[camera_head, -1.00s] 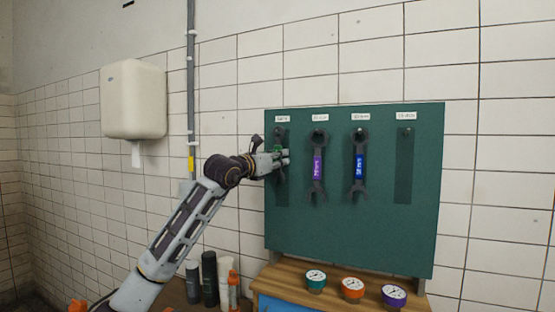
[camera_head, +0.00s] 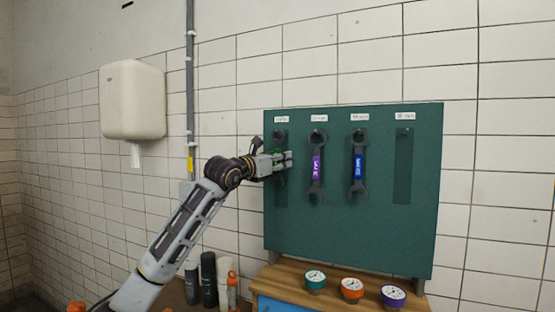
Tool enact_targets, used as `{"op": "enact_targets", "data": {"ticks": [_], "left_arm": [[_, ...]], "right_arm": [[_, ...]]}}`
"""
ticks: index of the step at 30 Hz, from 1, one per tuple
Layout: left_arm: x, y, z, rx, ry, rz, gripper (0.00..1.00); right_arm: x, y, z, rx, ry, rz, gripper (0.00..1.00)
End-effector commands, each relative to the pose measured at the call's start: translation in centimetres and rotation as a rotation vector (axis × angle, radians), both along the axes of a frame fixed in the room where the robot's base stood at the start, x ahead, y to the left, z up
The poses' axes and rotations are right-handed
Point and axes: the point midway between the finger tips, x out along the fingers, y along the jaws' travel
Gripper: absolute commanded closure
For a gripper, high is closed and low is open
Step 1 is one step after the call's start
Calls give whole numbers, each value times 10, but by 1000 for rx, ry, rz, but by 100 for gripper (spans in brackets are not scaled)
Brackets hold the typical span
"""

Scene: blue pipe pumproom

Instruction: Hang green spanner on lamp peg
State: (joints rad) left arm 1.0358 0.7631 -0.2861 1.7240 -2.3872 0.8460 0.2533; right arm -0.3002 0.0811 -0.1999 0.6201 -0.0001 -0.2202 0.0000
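A dark green pegboard (camera_head: 350,230) on the tiled wall has a row of pegs under small white labels, too small to read. My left gripper (camera_head: 287,160) is in front of the leftmost peg position. A bit of green, likely the green spanner's grip (camera_head: 275,151), shows just above the fingers. A dark spanner end shows at the leftmost peg. The fingers hide most of this spanner, so I cannot tell whether they grip it. My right gripper is not in view.
A purple-banded spanner (camera_head: 316,168) and a blue-banded spanner (camera_head: 358,168) hang on the middle pegs. The rightmost peg (camera_head: 405,132) is empty. Several gauges stand on the wooden shelf (camera_head: 330,298) below. Bottles (camera_head: 209,278) stand left of it.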

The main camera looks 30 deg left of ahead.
Motion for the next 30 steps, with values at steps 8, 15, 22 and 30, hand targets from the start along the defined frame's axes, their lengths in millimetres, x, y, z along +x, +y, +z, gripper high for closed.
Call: {"op": "enact_targets", "data": {"ticks": [8, 15, 22, 30], "left_arm": [[2, -1, -5, 0, 10, -1, 55], [-5, 1, -3, -1, 5, 0, 55], [-23, 5, -3, 1, 2, -1, 55], [-51, 11, -5, 2, 1, 0, 55]], "right_arm": [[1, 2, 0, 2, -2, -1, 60], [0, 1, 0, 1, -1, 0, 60], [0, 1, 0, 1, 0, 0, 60], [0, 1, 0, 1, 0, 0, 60]]}}
